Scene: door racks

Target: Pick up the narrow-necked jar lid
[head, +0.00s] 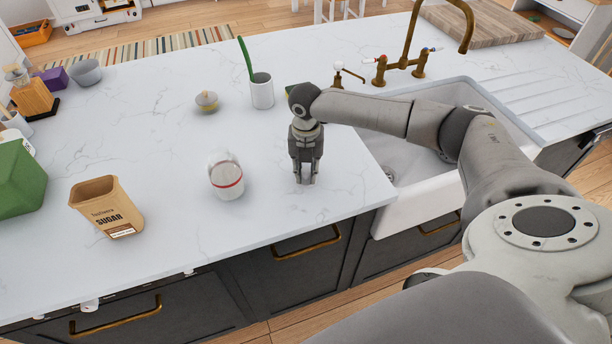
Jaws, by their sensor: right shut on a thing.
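My right gripper (306,180) points straight down at the counter, right of the clear glass jar with a red band (226,178). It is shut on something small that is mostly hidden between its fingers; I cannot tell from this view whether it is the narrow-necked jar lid. The fingertips are at or just above the counter top. A small round grey-yellow piece with a knob (207,102), like a lid, rests farther back on the counter, apart from the gripper. My left gripper is out of view.
The white marble counter (160,150) has free room around the gripper. A sugar box (108,207) and a green box (18,180) stand at left. A white cup (262,92) with a green utensil stands behind. The sink (420,165) with a brass tap (408,66) is right.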

